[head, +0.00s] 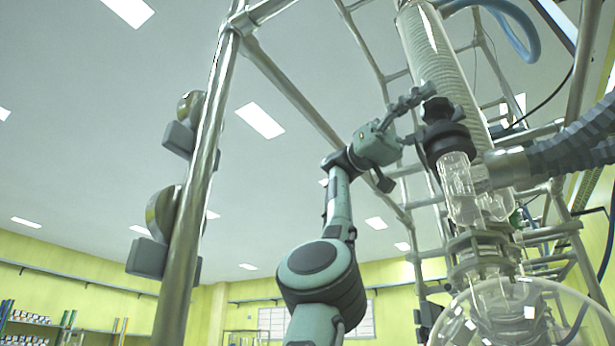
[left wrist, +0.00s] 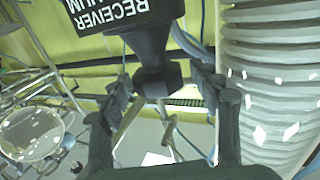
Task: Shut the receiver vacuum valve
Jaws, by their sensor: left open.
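The receiver vacuum valve is a black fitting (head: 441,135) at the top of a clear glass neck in the head view. In the left wrist view its black label (left wrist: 120,14), lettered "RECEIVER", shows upside down at the top, with a black flared knob (left wrist: 158,80) below it. My left gripper (head: 422,112) is up beside the valve in the head view. In the left wrist view the gripper (left wrist: 163,92) is open, one finger on each side of the knob, with visible gaps. Whether the knob is deep between the fingers is hard to tell. My right gripper is not in view.
A ribbed glass condenser column (head: 432,50) rises close behind the valve. A thick grey hose (head: 570,145) joins the glass neck from the right. Metal frame poles (head: 205,150) stand around, and a round glass vessel (head: 530,315) is below.

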